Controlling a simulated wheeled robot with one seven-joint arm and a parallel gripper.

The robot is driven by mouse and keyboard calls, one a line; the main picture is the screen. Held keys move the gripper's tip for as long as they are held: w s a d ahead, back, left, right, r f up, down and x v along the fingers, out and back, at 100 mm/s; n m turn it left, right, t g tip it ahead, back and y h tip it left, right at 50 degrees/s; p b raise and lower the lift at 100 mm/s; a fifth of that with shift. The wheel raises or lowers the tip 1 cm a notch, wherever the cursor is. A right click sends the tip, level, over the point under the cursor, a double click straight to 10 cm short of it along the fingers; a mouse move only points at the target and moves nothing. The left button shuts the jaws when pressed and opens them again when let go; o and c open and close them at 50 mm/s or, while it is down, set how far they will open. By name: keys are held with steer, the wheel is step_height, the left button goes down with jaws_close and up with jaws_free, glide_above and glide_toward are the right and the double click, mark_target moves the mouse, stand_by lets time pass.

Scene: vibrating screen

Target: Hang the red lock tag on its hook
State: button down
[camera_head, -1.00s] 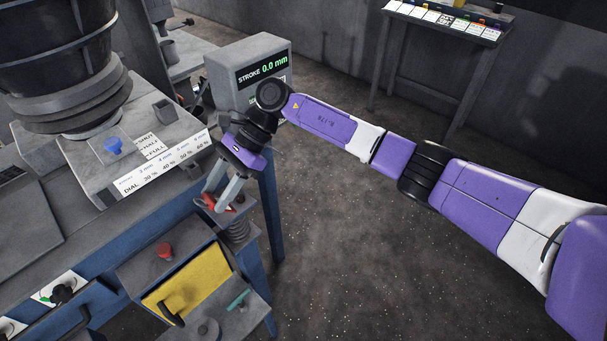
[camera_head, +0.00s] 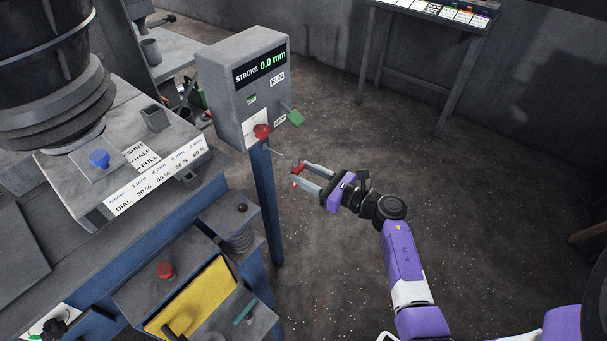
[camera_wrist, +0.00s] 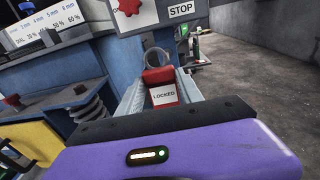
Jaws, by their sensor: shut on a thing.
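The red lock tag (camera_head: 297,169) is between the fingertips of my gripper (camera_head: 302,174), which is shut on it. In the wrist view the red lock tag (camera_wrist: 158,76) shows a white label reading "LOCKED" and a grey ring at its far end. My gripper's fingers (camera_wrist: 160,84) lie on either side of it. A thin, small peg that looks like the hook (camera_head: 279,153) sticks out from the blue post under the control box. The tag is just right of this peg in the head view, seemingly apart from it. The hook is not clear in the wrist view.
The grey control box (camera_head: 240,85) reads "STROKE 0.0 mm" and carries a red stop knob (camera_head: 262,131) and a green flag-like part (camera_head: 292,115). A blue post (camera_head: 264,195) supports it. The bench with a yellow panel (camera_head: 195,300) is at left. Open floor lies right.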

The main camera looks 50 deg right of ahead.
steer(key=w+f+h+b, duration=0.1)
steer(key=w+f+b, duration=0.2)
steer(key=w+b, duration=0.4)
steer(key=shift+w+d+f+m, duration=0.3)
steer(key=shift+w+m, duration=0.1)
steer(key=shift+w, duration=1.1)
stand_by(0.5)
stand_by(0.5)
steer(key=c, duration=0.7)
jaws_free()
steer(key=s, duration=0.7)
steer(key=shift+s+d+p, duration=0.15)
steer(key=shift+s+p, duration=0.2)
steer(key=shift+p, duration=0.05)
